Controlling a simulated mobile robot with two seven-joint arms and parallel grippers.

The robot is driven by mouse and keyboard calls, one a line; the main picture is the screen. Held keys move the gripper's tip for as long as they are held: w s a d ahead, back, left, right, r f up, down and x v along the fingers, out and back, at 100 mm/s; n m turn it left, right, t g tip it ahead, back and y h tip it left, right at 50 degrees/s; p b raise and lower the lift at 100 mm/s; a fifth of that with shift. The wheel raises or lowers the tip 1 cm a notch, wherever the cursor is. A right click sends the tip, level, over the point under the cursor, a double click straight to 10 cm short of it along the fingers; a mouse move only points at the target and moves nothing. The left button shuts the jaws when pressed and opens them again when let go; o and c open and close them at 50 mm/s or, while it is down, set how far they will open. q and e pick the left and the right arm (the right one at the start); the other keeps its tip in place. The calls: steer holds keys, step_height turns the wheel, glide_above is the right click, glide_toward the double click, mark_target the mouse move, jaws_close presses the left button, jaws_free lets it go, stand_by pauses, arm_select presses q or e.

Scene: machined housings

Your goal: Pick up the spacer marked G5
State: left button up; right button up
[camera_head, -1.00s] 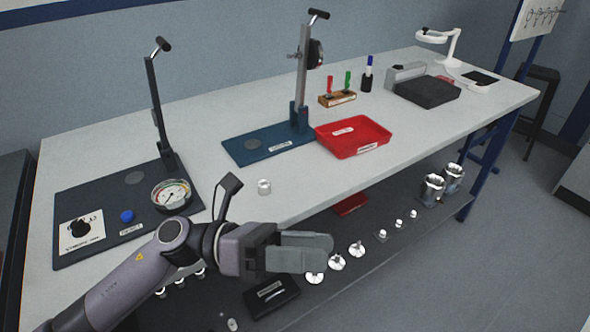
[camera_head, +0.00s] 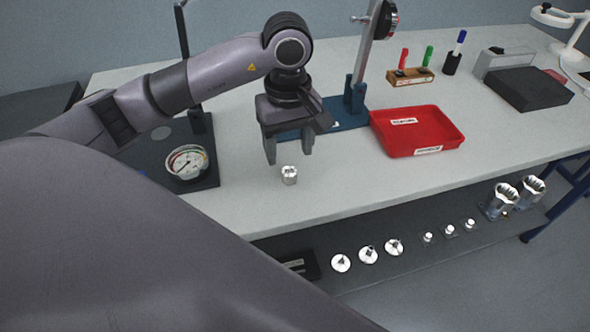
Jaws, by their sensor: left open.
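A small silvery cylindrical spacer (camera_head: 289,176) stands on the light grey bench top, near its front edge. No marking on it can be read at this size. My left gripper (camera_head: 289,158) points down over the spacer with its jaws open. Its fingertips are just above and behind the spacer in the picture, and nothing shows between them. Whether the fingers are exactly in line with the spacer is hard to tell. My right gripper is not in view.
A red tray (camera_head: 457,142) lies right of the gripper. A blue-based stand (camera_head: 345,115) is behind it and a dial gauge (camera_head: 187,163) on a dark base is to the left. Metal parts (camera_head: 368,254) sit on the lower shelf. Bench around the spacer is clear.

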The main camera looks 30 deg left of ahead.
mark_target(290, 171)
arm_select(q)
steer(key=shift+s+f+p, duration=0.1)
steer(key=shift+f+p, duration=0.35)
steer(key=shift+f, duration=2.25)
steer(key=shift+d, duration=0.1)
steer(key=c, duration=1.1)
